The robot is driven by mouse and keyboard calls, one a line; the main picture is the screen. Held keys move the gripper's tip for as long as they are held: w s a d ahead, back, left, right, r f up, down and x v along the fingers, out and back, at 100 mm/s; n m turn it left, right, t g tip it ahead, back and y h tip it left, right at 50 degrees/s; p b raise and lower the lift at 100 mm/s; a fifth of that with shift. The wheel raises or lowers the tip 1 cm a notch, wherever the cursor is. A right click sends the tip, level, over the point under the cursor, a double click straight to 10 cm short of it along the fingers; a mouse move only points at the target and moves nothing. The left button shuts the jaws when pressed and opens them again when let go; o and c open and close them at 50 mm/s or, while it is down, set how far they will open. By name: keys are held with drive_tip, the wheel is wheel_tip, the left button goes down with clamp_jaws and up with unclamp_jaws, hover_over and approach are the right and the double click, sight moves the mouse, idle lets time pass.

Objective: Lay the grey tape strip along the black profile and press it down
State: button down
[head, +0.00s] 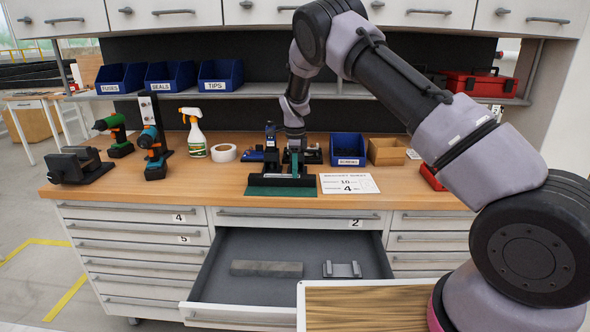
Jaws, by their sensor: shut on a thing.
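The black profile (282,180) lies lengthwise on a green mat (281,191) near the front edge of the bench. My gripper (296,168) points down just behind and over the profile, right of its middle. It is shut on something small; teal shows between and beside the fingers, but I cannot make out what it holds. I cannot pick out the grey tape strip for certain at this size. Whether the gripper touches the profile is too small to tell.
An open drawer (221,290) below holds a grey bar (267,268) and a metal bracket (342,269). A printed sheet (348,184), a blue bin (347,148) and a cardboard box (387,152) stand right. A white roll (223,153), spray bottle (195,136) and drills stand left.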

idle(0.4)
drive_tip(key=c, duration=0.7)
unclamp_jaws()
wheel_tip(320, 180, up, 11)
drive_tip(key=shift+f, duration=0.1)
